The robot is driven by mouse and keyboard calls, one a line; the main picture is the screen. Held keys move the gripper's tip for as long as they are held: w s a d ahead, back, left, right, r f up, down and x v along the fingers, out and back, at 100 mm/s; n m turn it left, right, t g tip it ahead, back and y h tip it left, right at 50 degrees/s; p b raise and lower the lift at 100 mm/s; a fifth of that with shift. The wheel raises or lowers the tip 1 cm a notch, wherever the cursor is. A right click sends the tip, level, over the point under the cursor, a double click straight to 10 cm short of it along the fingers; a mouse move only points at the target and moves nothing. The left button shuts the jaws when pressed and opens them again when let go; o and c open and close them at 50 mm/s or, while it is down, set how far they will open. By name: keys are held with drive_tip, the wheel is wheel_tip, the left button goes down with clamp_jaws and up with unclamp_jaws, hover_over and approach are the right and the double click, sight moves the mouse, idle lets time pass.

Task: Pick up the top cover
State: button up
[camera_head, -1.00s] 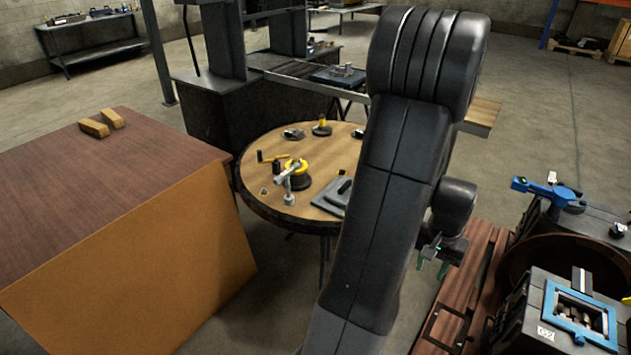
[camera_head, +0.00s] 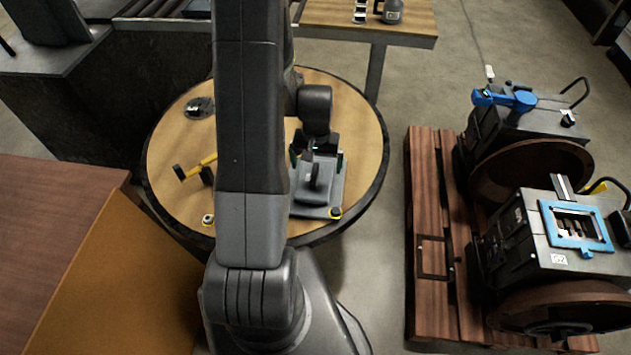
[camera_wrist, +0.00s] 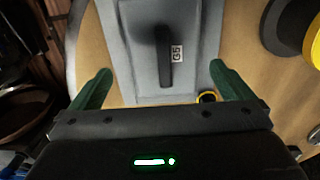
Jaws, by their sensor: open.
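The top cover (camera_head: 326,192) is a grey flat plate with a raised dark handle, lying on the round wooden table. In the wrist view the top cover (camera_wrist: 202,42) shows its black handle and a "G5" label. My gripper (camera_head: 316,150) is over the cover near its handle. In the wrist view my gripper (camera_wrist: 160,88) has its two green fingers spread wide, with nothing between them but the view of the plate and handle ahead. I cannot tell the exact height above the handle.
The round table (camera_head: 365,130) also bears a yellow-handled tool (camera_head: 196,167) and small parts, partly hidden by my arm. A wooden pallet (camera_head: 425,180) with engine blocks (camera_head: 530,235) stands at right. A brown box (camera_head: 55,220) is at left.

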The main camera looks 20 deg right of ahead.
sight(314, 172)
drive_tip(key=shift+w+f, duration=0.2)
drive_tip(key=shift+w, duration=0.1)
drive_tip(key=shift+s+a+f, duration=0.15)
drive_tip(key=shift+f, duration=0.25)
drive_tip(key=shift+f+p, duration=0.6)
drive_tip(key=shift+f, duration=1.6)
drive_tip(key=c, duration=0.8)
drive_tip(key=shift+c, duration=0.5)
drive_tip(key=shift+r, duration=0.15)
